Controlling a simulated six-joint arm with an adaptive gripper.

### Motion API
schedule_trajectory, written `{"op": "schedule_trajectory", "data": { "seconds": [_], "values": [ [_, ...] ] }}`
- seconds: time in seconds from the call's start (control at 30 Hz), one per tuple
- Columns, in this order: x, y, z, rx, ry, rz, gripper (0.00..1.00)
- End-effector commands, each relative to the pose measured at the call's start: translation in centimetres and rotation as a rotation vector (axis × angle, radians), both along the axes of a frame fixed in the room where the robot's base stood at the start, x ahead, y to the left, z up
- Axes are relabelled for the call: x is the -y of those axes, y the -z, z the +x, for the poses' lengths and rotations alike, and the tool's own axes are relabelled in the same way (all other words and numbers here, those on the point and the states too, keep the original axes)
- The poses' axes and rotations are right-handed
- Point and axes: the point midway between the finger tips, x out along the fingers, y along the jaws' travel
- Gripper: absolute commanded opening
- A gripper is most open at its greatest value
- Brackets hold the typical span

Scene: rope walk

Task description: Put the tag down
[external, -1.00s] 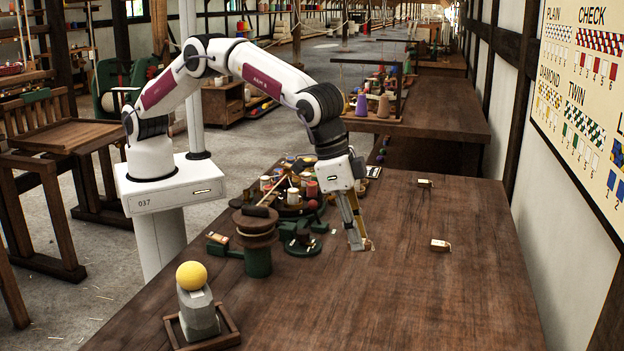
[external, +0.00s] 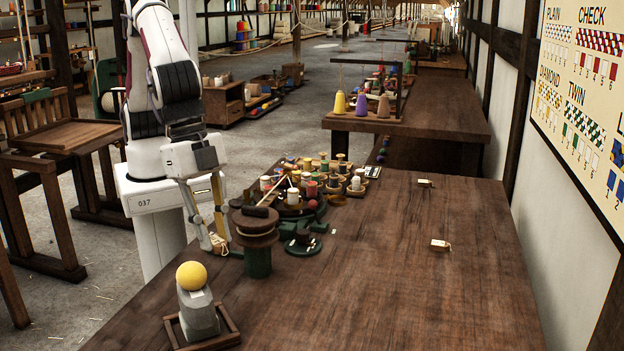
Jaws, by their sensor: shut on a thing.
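My gripper (external: 217,245) hangs at the left edge of the dark wooden table, just left of the dark green post with a wooden drum top (external: 257,240). Its fingers are shut on a small pale tag (external: 218,242), which shows only partly between the fingertips. I cannot tell whether the tag touches what is below it. Two other tags lie apart on the right of the table, one farther back (external: 424,183) and one nearer (external: 440,245).
A yellow ball (external: 191,275) sits on a grey block in a wooden frame (external: 233,338) at the front. Spools and cups (external: 311,188) crowd the table behind the post. A small green round stand (external: 303,244) is beside it. The table's middle and right are mostly clear.

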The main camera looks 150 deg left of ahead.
Motion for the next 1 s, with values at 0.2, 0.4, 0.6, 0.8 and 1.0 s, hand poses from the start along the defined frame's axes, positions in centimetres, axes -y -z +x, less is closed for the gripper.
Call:
{"op": "schedule_trajectory", "data": {
  "seconds": [0.2,0.4,0.6,0.8,1.0],
  "values": [
    [3.5,0.3,-3.0,-0.001,0.086,0.0,0.11],
    [5.8,1.0,-5.8,-0.001,0.158,0.0,0.11],
    [7.1,2.1,-8.7,-0.002,0.218,0.0,0.11],
    [7.2,3.7,-11.0,-0.002,0.256,0.0,0.11],
    [7.1,5.0,-12.1,-0.003,0.286,0.0,0.11]
  ]
}}
